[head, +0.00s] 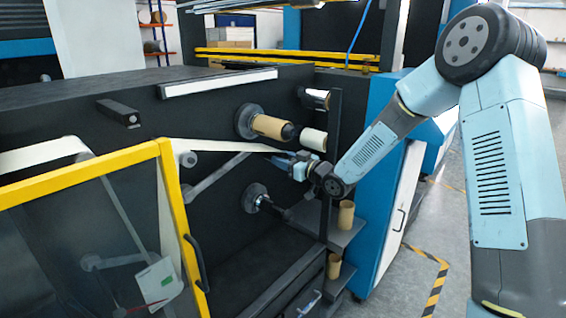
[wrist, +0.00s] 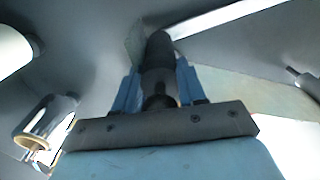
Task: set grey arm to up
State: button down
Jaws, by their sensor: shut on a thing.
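The grey arm (head: 215,175) is a slim bar on the dark machine face in the head view. It slants up to the right, and its upper end is partly hidden behind the pale web. My gripper (head: 279,161) is at that upper end, below the tan roll. In the wrist view my gripper (wrist: 158,85) has its blue fingers shut on a dark cylindrical end piece (wrist: 158,50), which appears to be the grey arm's handle. The join between this piece and the bar is not clear.
A tan roll (head: 270,126) on a spindle is just above my gripper. An empty dark spindle (head: 258,198) is below. A pale web (head: 220,147) runs across to the left. A yellow-framed guard door (head: 170,200) stands at the left, and shelves with tan cores (head: 346,214) at the right.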

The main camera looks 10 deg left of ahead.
jog(key=c, duration=0.9)
grip_release()
jog(key=shift+w+d, duration=0.25)
jog(key=shift+w, duration=0.05)
jog(key=shift+o, duration=0.3)
jog(key=shift+s, duration=0.2)
jog(key=v, duration=1.3)
jog(key=shift+s+d, duration=0.15)
jog(key=shift+d, duration=0.1)
